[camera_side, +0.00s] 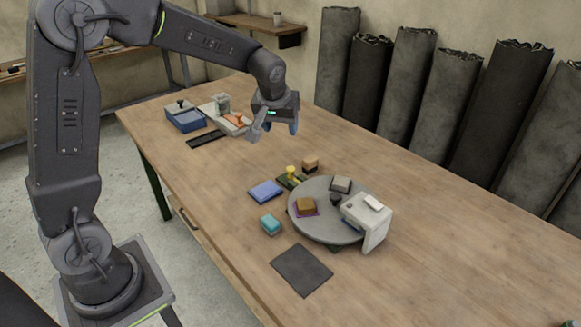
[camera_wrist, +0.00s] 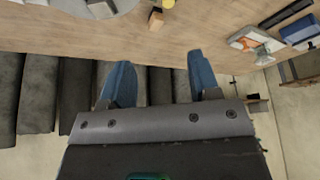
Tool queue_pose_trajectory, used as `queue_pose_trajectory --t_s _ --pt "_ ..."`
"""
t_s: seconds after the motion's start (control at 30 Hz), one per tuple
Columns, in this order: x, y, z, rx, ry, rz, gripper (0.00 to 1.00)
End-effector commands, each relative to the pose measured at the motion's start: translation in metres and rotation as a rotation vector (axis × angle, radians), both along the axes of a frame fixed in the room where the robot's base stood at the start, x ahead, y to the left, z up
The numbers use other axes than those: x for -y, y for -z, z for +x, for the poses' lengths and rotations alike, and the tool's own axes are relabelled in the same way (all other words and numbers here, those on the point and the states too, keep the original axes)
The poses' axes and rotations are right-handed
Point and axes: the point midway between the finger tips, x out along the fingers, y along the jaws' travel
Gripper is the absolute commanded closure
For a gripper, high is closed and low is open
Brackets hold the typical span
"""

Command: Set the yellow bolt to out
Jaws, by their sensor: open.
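The yellow bolt (camera_side: 291,173) has an upright yellow knob and sits on a small dark green base (camera_side: 287,182) in the middle of the table, left of the round grey disc. Its slide position is too small to read. In the wrist view the yellow knob (camera_wrist: 168,3) is cut by the top edge. My gripper (camera_side: 275,130) is open and empty, above the table and well behind the yellow bolt. Its two blue fingers stand apart in the wrist view (camera_wrist: 158,62).
A wooden block (camera_side: 310,164) stands close to the yellow knob. A blue pad (camera_side: 265,191) lies left of it. An orange-handled piece (camera_side: 238,120) and blue tray (camera_side: 186,118) are farther back. Dark rolls (camera_side: 395,85) line the wall.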

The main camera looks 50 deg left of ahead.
Motion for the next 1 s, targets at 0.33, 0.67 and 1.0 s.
queue_pose_trajectory --t_s 0.33,0.67,1.0 --pt "-0.047 0.091 0.065 -0.014 -0.18 -0.007 0.44" --pt "-0.057 0.123 0.075 -0.016 -0.196 -0.008 0.44" --pt "-0.075 0.187 0.094 -0.015 -0.194 -0.01 0.44"
